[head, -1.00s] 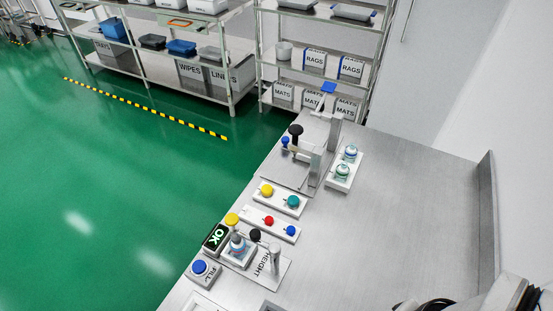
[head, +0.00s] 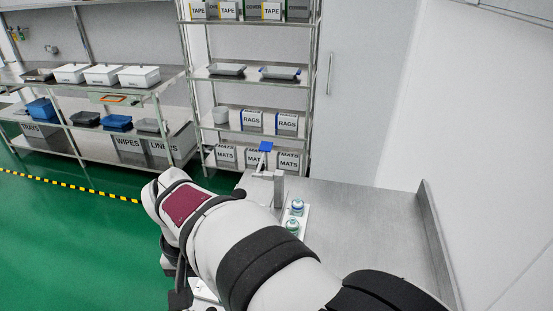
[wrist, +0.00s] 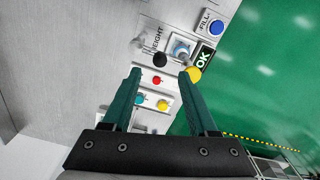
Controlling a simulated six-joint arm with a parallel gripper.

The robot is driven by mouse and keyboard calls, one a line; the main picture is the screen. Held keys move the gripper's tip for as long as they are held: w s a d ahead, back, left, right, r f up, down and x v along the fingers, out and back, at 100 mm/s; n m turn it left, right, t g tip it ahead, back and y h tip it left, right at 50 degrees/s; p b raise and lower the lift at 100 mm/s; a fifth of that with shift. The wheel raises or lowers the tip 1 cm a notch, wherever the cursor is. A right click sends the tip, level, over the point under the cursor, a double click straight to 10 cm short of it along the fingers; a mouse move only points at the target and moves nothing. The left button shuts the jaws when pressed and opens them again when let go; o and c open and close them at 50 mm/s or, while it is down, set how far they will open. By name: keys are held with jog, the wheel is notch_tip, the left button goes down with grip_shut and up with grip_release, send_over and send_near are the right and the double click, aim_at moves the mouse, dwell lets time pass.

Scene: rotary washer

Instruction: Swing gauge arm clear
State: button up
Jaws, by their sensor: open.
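In the wrist view, the gauge station marked HEIGHT (wrist: 155,40) is ahead of my gripper (wrist: 162,74). A black knob (wrist: 160,60) shows beside the label, and a small bottle (wrist: 181,49) stands on a white holder just right of it. The gauge arm itself is too small to make out. A yellow knob (wrist: 193,74) overlaps my right finger's tip in the picture. My gripper is open, with its two green fingers apart and nothing held between them. In the head view my own arm hides the gauge station and gripper.
A lit OK sign (wrist: 203,57) and a blue FILL button (wrist: 215,27) lie beyond the bottle. Panels with red (wrist: 156,80) and yellow (wrist: 162,104) knobs lie between my fingers. Two bottles (head: 294,215) stand on a white tray. The bench's right side (head: 380,220) is clear.

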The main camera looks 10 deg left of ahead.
notch_tip(320, 180, down, 6)
jog(key=shift+r, duration=0.1)
grip_shut()
dwell(0.4)
dwell(1.1)
